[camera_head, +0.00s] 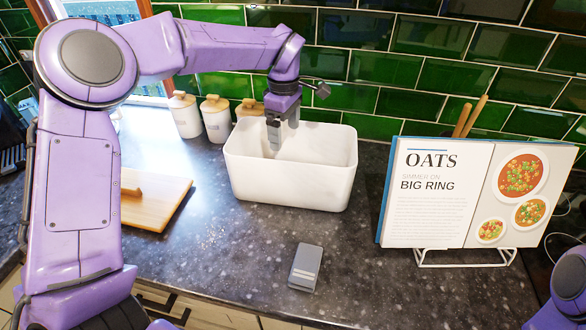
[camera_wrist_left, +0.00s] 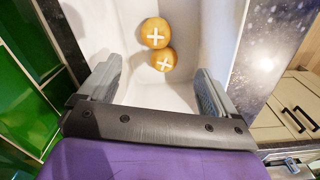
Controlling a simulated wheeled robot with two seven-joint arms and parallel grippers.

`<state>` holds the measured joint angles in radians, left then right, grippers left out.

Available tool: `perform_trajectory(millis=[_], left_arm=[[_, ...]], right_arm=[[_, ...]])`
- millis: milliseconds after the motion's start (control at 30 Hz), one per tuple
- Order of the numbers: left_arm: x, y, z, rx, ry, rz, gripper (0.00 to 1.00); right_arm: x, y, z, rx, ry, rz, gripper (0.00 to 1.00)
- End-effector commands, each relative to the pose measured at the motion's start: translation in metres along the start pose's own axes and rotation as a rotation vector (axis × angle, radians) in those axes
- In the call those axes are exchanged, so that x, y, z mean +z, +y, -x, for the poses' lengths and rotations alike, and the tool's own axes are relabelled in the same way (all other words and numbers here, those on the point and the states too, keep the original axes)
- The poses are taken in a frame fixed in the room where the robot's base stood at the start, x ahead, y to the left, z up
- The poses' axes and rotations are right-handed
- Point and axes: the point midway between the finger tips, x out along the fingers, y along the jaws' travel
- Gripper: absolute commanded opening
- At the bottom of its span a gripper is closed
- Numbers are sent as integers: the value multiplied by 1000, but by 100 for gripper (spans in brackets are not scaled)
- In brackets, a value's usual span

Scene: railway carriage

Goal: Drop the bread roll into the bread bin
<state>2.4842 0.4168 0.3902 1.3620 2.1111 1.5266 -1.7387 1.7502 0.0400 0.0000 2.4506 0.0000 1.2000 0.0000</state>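The bread bin (camera_head: 290,185) is a white open-topped box on the dark counter near the back wall. My left gripper (camera_head: 274,148) points down into its opening. In the left wrist view, the gripper (camera_wrist_left: 158,85) is open, its two grey fingers wide apart with nothing between them. Two round golden bread rolls with white crosses, one (camera_wrist_left: 155,33) and another (camera_wrist_left: 163,58), lie close together on the floor of the bin (camera_wrist_left: 215,30), beyond the fingertips. The bin's front wall hides the rolls in the head view. My right gripper is not in view.
A wooden board with a handle (camera_head: 165,205) lies left of the bin, partly behind my left arm. Canisters (camera_head: 185,115) stand behind it. A small grey object (camera_head: 306,266) lies in front. An open cookbook (camera_head: 440,195) on a stand is at right. The front middle counter is mostly clear.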

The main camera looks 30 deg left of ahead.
Motion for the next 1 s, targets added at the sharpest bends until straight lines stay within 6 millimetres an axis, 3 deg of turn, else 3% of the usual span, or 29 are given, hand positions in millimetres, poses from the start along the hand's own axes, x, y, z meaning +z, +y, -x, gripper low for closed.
perform_trajectory(millis=[133,233,600,733,1000], left_arm=[[0,0,2,1,0,0,91],[1,0,15,4,-1,-1,91],[0,-4,97,6,0,1,91],[0,-5,107,4,1,0,91],[1,-5,108,4,1,0,91]], right_arm=[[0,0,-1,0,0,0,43],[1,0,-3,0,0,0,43],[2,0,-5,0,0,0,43],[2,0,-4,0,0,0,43],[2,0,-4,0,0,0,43]])
